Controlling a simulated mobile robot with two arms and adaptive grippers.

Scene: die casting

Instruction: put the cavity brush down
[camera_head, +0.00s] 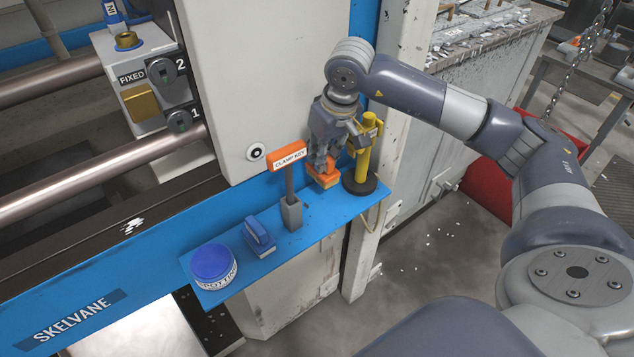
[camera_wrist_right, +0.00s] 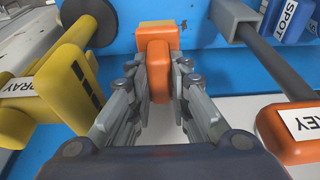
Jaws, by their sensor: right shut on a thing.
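The cavity brush (camera_head: 324,172) is orange with a yellowish part beneath it. My right gripper (camera_head: 322,156) is shut on it and holds it low over the right end of the blue shelf (camera_head: 293,243). In the right wrist view the brush (camera_wrist_right: 157,45) sits between the fingers (camera_wrist_right: 160,85) with the blue shelf behind it. I cannot tell whether its underside touches the shelf. My left gripper is not in view.
A yellow spray lance (camera_head: 364,160) on a dark round base stands close right of the gripper. The orange clamp key (camera_head: 287,156) stands upright to the left in a grey holder. A blue-handled block (camera_head: 259,236) and blue-lidded tub (camera_head: 212,264) sit farther left.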

